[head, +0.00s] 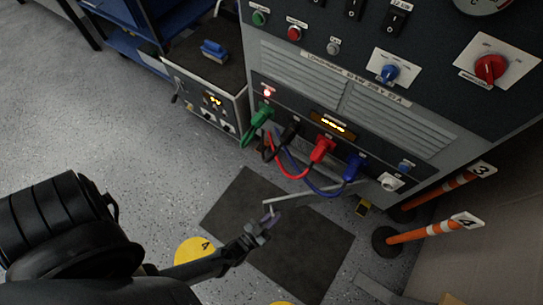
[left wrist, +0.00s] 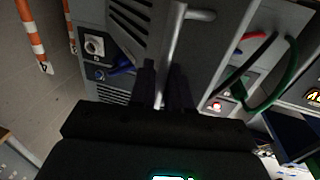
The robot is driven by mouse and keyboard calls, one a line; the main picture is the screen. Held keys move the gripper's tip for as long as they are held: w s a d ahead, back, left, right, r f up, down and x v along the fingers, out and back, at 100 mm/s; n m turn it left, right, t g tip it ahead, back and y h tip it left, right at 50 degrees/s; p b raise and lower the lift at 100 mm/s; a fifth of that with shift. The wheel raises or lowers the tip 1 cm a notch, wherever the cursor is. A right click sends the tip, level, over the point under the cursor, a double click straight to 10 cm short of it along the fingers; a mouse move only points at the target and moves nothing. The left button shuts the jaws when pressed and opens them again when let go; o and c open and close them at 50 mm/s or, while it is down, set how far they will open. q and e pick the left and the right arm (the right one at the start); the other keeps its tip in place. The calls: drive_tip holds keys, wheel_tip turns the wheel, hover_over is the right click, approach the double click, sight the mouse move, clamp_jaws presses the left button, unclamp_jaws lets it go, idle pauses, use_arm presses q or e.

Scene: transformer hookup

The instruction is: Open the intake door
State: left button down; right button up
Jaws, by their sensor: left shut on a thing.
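A thin grey edge (head: 325,195) juts from the lower front of the cabinet toward my left gripper; it looks like the intake door seen nearly edge-on, standing out from the cabinet. My left gripper (head: 266,219) is at the outer end of this edge, shut on a grey metal bar that looks like the door's handle. In the left wrist view the bar (left wrist: 172,60) runs down between the dark fingers of the gripper (left wrist: 163,92). The fingers hide its lower end. Most of the door's face is hidden. My right gripper is not in view.
The cabinet (head: 345,100) carries green, black, red and blue plugs with hanging cables close above the door edge. Orange-striped posts (head: 430,232) stand at the right. A dark mat (head: 305,255) and yellow floor markers lie below. A cart (head: 205,85) stands at the left.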

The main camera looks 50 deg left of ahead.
use_arm(q)
drive_tip(key=shift+f, duration=0.1)
drive_tip(key=c, duration=1.3)
unclamp_jaws()
drive_tip(key=shift+o, duration=0.2)
drive_tip(key=shift+s, duration=0.1)
drive_tip(key=s+p, duration=0.2)
drive_tip(key=s, duration=0.8)
drive_tip(key=shift+s+d, duration=0.25)
drive_tip(key=shift+s, duration=0.1)
